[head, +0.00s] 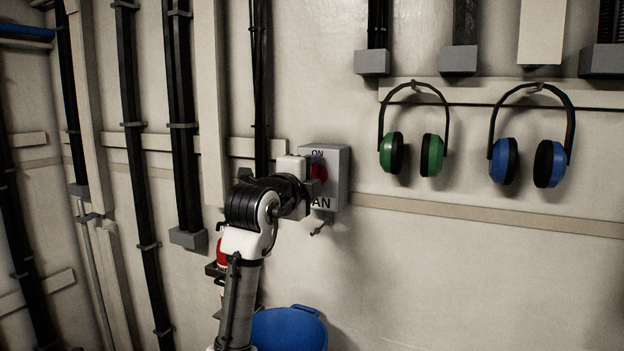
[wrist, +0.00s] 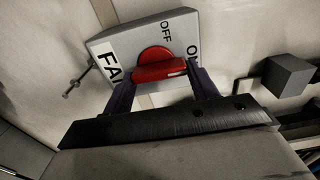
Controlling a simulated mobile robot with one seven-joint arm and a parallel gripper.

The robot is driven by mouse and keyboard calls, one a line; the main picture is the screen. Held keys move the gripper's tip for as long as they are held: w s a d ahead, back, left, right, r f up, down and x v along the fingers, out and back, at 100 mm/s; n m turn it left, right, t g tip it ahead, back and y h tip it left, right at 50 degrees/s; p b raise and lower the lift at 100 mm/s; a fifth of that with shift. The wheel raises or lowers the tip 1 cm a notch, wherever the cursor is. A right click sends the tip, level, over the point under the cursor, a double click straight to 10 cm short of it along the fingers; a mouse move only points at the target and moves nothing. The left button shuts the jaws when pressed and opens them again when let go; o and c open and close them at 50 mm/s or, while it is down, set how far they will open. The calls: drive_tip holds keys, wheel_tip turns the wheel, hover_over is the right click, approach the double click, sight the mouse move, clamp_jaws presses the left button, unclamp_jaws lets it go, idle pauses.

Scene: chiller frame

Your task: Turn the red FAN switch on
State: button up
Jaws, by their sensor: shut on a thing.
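The red FAN switch (head: 319,172) is a round knob with a raised bar on a grey box (head: 340,165) on the wall. In the wrist view the red switch (wrist: 158,70) shows between my two fingers, one near each end of its bar. The bar lies roughly along the line from the FAN label to the ON label. The OFF label is on another side. My gripper (wrist: 163,88) is shut on the switch. In the head view my gripper (head: 300,180) is at the box and hides part of its front.
Green ear defenders (head: 411,150) and blue ear defenders (head: 532,160) hang to the right of the box. A blue bin (head: 290,328) and a red object (head: 221,253) are below, by my arm. Dark vertical conduits run down the wall to the left.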

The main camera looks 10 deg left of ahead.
drive_tip(key=shift+d, duration=0.1)
drive_tip(key=o, duration=1)
drive_tip(key=shift+s, duration=0.1)
drive_tip(key=s+a+b, duration=0.2)
drive_tip(key=s+b, duration=0.1)
drive_tip(key=s, duration=1)
drive_tip(key=shift+s+a, duration=0.2)
drive_tip(key=shift+a, duration=0.15)
